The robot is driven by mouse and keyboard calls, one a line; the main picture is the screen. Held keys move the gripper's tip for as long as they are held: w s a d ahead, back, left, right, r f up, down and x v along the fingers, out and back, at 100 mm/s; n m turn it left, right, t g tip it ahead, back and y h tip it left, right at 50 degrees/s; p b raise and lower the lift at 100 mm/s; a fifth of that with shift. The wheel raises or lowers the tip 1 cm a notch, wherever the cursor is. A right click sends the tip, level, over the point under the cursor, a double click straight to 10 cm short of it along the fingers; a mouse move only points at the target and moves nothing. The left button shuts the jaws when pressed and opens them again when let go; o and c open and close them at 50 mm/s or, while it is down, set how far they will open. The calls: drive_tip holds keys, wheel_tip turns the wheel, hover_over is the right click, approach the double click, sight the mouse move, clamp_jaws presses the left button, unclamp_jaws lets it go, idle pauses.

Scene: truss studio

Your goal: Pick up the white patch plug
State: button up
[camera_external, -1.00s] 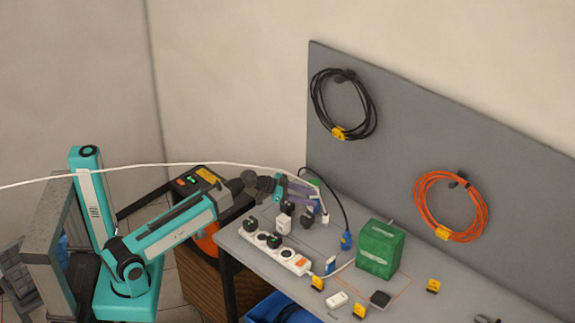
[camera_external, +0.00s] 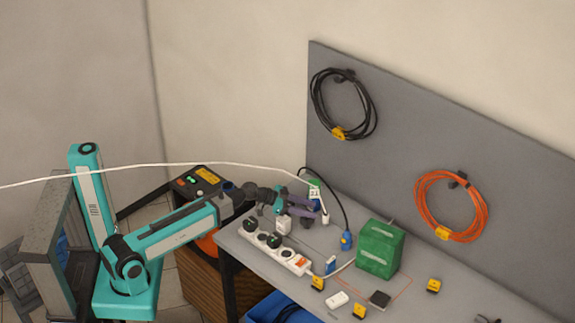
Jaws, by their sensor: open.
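A slim white piece (camera_external: 325,217) stands just beyond my fingertips, below a green and white part where a long white cable (camera_external: 160,165) ends. It looks like the white patch plug, but it is small and partly covered, so I cannot be sure. My gripper (camera_external: 312,210) is open, with its dark purple fingers over the far left part of the table. The fingertips are close to the white piece; I cannot tell whether they touch it. No object shows clearly between the fingers.
A white power strip (camera_external: 296,264) with black plugs lies at the table's left edge. A white adapter (camera_external: 284,226) stands below my wrist. A blue plug (camera_external: 346,240) and green box (camera_external: 380,250) are to the right. Several small yellow pieces lie in front. A grey panel rises behind.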

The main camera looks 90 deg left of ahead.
sight(324, 215)
drive_tip(key=shift+f, duration=0.5)
drive_tip(key=shift+p+x, duration=0.35)
drive_tip(key=shift+x, duration=0.55)
drive_tip(key=shift+p+x, duration=0.45)
drive_tip(key=shift+x, duration=1.2)
drive_tip(key=shift+c, duration=0.2)
clamp_jaws()
